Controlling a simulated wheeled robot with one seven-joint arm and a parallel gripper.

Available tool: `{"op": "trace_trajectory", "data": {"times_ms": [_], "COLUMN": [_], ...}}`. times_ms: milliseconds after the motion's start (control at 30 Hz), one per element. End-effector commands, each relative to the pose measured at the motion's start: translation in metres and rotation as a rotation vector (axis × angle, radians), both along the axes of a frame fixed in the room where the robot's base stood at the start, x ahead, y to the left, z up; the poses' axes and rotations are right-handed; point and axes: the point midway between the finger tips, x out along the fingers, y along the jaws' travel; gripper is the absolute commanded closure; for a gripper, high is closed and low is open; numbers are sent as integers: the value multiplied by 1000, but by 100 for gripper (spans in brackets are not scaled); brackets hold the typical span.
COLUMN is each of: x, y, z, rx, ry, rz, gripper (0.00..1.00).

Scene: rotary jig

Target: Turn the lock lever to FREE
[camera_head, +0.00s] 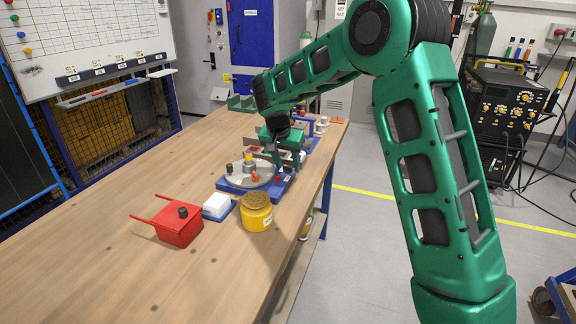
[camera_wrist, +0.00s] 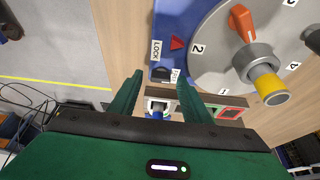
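The rotary jig has a blue base (camera_head: 225,184) and a round grey plate (camera_wrist: 212,72) with numbered labels. An orange part (camera_wrist: 241,22) and a grey post with a yellow cap (camera_wrist: 272,90) stand on the plate. At the base's edge in the wrist view are a LOCK label (camera_wrist: 156,50), a red triangle (camera_wrist: 177,43) and a partly covered FREE label (camera_wrist: 175,75). A small dark piece (camera_wrist: 160,73), perhaps the lever, shows between the labels; its exact setting is unclear. My gripper (camera_wrist: 160,79) is open, its fingertips close to this piece. No grip on it shows.
On the wooden bench (camera_head: 95,255), a red box with two rods (camera_head: 178,226), a white block on a blue tray (camera_head: 216,205) and a yellow tin (camera_head: 256,217) stand on the near side of the jig. The bench's near left is clear.

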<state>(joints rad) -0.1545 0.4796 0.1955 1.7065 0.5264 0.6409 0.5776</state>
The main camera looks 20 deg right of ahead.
Motion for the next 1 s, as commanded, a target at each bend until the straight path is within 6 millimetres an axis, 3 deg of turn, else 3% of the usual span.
{"op": "trace_trajectory", "data": {"times_ms": [333,800,1000], "x": [-3,-27,-33], "y": [3,21,25], "z": [8,82,96], "rx": [1,1,0], "ry": [-1,-2,2], "rz": [3,2,1], "gripper": [56,56,56]}}
